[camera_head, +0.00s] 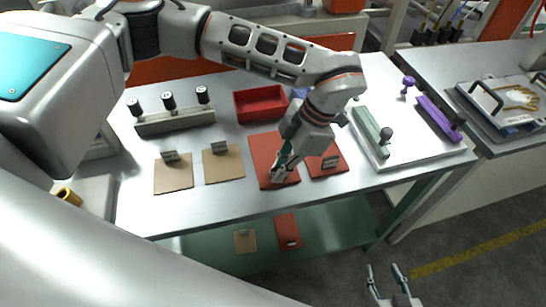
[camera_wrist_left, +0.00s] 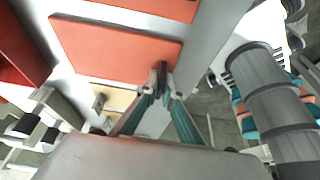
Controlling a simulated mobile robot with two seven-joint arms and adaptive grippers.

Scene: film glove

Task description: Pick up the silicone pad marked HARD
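Two red pads lie side by side on the steel table. My left gripper (camera_head: 277,174) is over the near part of the left, larger red pad (camera_head: 264,150), pointing down. In the left wrist view its fingertips (camera_wrist_left: 161,90) come close together at that pad (camera_wrist_left: 110,50), around a thin upright piece by its edge. They look shut on it; I cannot tell whether the pad is lifted. The smaller red pad (camera_head: 318,170) carries an upright tag (camera_head: 330,162). No tag lettering is legible, so HARD cannot be made out. My right gripper (camera_head: 385,275) is open and empty, off the table.
Two tan pads (camera_head: 173,178) (camera_head: 224,166) with tags lie left. Behind are a rack with black-topped stamps (camera_head: 175,122) and a red tray (camera_head: 260,103). A white board (camera_head: 410,150) with green and purple bars is at right. Another tan and red pad (camera_head: 287,230) lie on the lower shelf.

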